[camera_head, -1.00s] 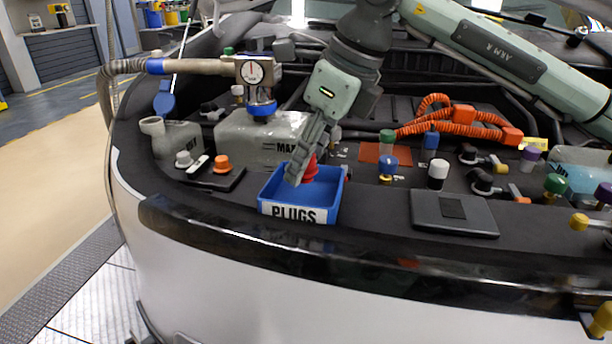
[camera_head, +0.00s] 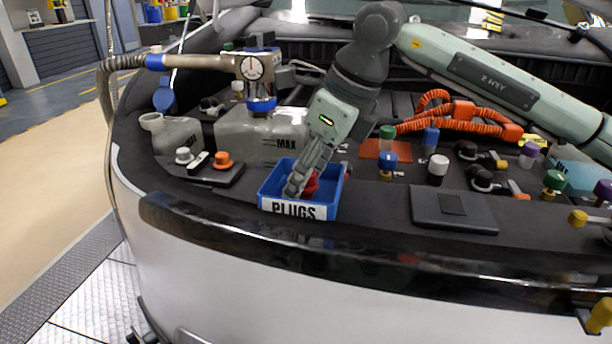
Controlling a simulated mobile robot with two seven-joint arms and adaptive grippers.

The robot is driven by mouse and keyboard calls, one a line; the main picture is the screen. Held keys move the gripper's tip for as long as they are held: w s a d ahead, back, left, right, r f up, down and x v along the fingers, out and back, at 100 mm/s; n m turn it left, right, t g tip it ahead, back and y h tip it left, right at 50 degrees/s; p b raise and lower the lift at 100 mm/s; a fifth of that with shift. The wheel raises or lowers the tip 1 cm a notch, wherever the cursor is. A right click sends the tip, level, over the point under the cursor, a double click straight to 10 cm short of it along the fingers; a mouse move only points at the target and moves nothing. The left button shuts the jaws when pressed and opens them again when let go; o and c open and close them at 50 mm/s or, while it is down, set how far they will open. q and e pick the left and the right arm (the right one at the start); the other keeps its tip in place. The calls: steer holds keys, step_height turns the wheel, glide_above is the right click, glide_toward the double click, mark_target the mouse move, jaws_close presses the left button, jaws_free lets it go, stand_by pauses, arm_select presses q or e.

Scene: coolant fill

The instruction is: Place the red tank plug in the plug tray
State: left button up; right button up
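The blue plug tray (camera_head: 335,205), labelled PLUGS, sits on the black front panel. My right gripper (camera_head: 298,188) reaches down into it from above, with its fingers tilted to the lower left. The red tank plug (camera_head: 311,185) is at the fingers, low inside the tray. The gripper appears shut on it. The fingers hide part of the plug, and I cannot tell whether it touches the tray floor. My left gripper is not in view.
A tank marked MAX (camera_head: 240,135) with a gauge fitting (camera_head: 254,72) stands behind and left of the tray. A small holder with white and orange caps (camera_head: 222,160) is to the left. A flat dark box (camera_head: 455,209) and several coloured caps lie right.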

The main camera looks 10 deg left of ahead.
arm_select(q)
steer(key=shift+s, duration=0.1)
arm_select(e)
steer(key=shift+r, duration=0.2)
steer(key=v, duration=0.2)
steer(key=shift+d+r, duration=0.15)
steer(key=shift+r, duration=0.2)
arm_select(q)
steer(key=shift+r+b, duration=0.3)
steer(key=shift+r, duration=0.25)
arm_select(e)
steer(key=w+v, duration=0.1)
steer(key=v, duration=0.8)
steer(key=shift+s, duration=0.55)
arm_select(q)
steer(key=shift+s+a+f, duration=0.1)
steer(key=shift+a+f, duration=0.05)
